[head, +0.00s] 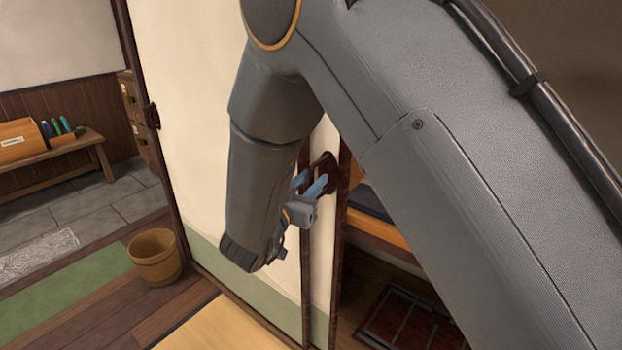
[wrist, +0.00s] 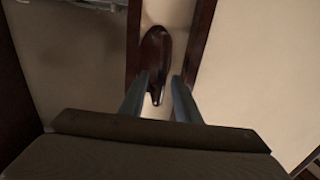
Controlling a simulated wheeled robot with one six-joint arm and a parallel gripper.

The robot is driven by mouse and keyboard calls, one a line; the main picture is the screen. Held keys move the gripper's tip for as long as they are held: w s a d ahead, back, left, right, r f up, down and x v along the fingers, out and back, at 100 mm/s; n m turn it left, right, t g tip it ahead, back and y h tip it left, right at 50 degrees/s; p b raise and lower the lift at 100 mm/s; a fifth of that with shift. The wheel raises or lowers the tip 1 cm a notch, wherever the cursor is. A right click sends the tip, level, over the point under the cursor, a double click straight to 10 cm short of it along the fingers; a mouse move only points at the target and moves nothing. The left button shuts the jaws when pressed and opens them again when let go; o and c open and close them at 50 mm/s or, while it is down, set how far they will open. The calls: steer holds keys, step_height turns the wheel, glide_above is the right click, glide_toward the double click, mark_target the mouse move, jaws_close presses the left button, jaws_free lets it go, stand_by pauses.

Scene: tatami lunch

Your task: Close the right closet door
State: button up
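The right closet door (head: 321,250) shows as a narrow cream strip with dark wooden edges, beside the large cream panel (head: 215,130). An open gap lies to its right. Its dark brown handle (head: 325,170) sticks out near the strip's upper visible part. My gripper (head: 308,184) is at the handle, its two blue fingers apart. In the wrist view the handle (wrist: 155,50) lies ahead, its lower end between the fingertips (wrist: 162,80), closer to the left finger. I cannot tell whether either finger touches it. My arm hides part of the doors.
Through the gap, a shelf with dark blue bedding (head: 368,203) and a dark framed item (head: 405,325) on the floor show. A wooden bucket (head: 154,257) stands left of the large panel. A bench (head: 60,150) is at far left.

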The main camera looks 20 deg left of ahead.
steer(key=shift+w+d, duration=0.1)
steer(key=shift+w, duration=0.25)
jaws_close()
